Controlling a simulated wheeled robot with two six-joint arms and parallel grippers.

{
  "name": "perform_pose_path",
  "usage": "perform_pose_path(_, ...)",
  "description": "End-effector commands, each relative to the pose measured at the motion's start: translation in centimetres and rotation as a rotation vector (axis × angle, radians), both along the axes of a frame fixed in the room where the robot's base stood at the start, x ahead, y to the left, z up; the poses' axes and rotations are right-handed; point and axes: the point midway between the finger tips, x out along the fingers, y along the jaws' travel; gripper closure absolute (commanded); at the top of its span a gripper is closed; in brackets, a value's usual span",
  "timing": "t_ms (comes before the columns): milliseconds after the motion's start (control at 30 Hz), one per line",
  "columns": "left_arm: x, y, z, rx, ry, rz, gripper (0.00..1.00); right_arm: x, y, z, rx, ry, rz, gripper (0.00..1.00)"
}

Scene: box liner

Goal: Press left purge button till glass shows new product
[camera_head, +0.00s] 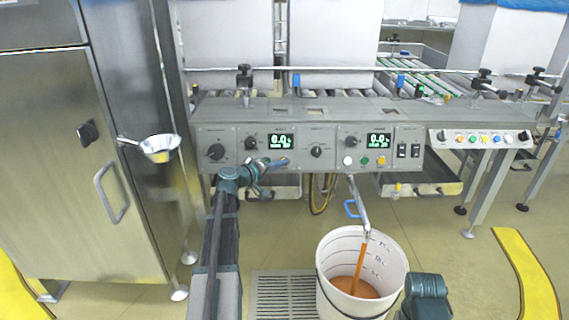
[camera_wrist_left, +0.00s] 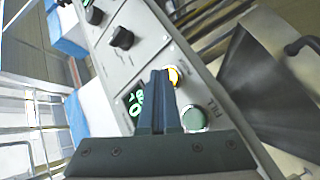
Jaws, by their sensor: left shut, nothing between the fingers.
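My left gripper (camera_head: 280,162) is shut and empty, held at the front of the grey control panel (camera_head: 315,135) under the left green display (camera_head: 281,141). In the left wrist view its closed fingers (camera_wrist_left: 159,76) end right beside a yellow lit button (camera_wrist_left: 175,76); I cannot tell whether they press it. A green button (camera_wrist_left: 194,118) marked FILL sits near the fingers. The left button row is hidden behind the gripper in the head view. An orange stream (camera_head: 360,260) runs from the metal spout (camera_head: 361,205) into a white bucket (camera_head: 334,243). I cannot make out the glass's contents.
The right display (camera_head: 379,139) has white, green and yellow buttons (camera_head: 381,160) below it. A floor grate (camera_head: 283,294) lies left of the bucket. Yellow floor marking (camera_head: 525,270) runs at right.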

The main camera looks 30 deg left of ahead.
Motion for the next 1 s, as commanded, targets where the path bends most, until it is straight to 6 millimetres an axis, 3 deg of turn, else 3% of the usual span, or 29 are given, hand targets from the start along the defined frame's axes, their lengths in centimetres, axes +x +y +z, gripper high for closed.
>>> perform_pose_path(1000, -1.4, -0.8, 0.6, 0.000, 0.000, 0.001, 1.00, 0.0, 0.0, 0.6, 0.000, 0.000, 0.000, 1.00)
